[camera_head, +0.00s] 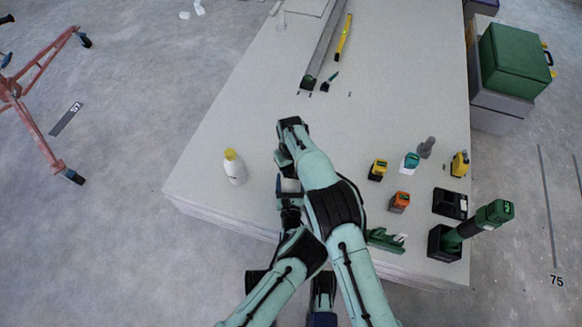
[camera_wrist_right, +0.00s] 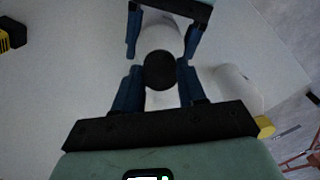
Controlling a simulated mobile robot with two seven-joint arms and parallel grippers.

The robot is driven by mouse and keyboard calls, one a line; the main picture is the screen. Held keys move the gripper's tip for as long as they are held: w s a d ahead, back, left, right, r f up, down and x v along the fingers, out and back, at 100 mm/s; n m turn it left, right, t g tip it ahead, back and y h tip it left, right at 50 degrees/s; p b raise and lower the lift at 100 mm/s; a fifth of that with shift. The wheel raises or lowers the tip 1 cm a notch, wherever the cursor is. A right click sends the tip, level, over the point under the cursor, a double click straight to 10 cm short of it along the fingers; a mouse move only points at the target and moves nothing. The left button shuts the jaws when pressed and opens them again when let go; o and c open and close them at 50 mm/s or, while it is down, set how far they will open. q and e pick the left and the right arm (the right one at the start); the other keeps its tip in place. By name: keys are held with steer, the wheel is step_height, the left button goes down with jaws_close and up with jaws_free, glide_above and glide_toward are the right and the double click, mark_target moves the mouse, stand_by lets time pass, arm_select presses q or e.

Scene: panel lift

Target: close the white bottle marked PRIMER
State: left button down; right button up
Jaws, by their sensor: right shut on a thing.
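In the right wrist view a white bottle (camera_wrist_right: 161,36) has a round black cap (camera_wrist_right: 160,71) turned towards the camera. My right gripper (camera_wrist_right: 160,74) is shut with its blue fingers on either side of the cap. My left gripper (camera_wrist_right: 163,34) faces it, with its fingers against the sides of the white bottle. In the head view my right gripper (camera_head: 285,163) and left gripper (camera_head: 289,190) meet above the board; a small white part of the bottle (camera_head: 289,185) shows between them. No PRIMER marking can be read.
Another white bottle (camera_head: 234,171) with a yellow cap stands to the left on the pale board stack (camera_head: 215,130). Yellow, orange and teal tools, a black tray (camera_head: 450,203) and a green tool (camera_head: 492,215) stand at right. The board's middle left is clear.

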steer(key=m, duration=1.1)
steer(key=shift+m, duration=0.3)
steer(key=m, duration=0.4)
steer(key=shift+m, duration=0.3)
steer(key=m, duration=0.4)
steer(key=shift+m, duration=0.4)
steer(key=m, duration=0.7)
steer(key=shift+f, duration=0.1)
steer(key=m, duration=0.9)
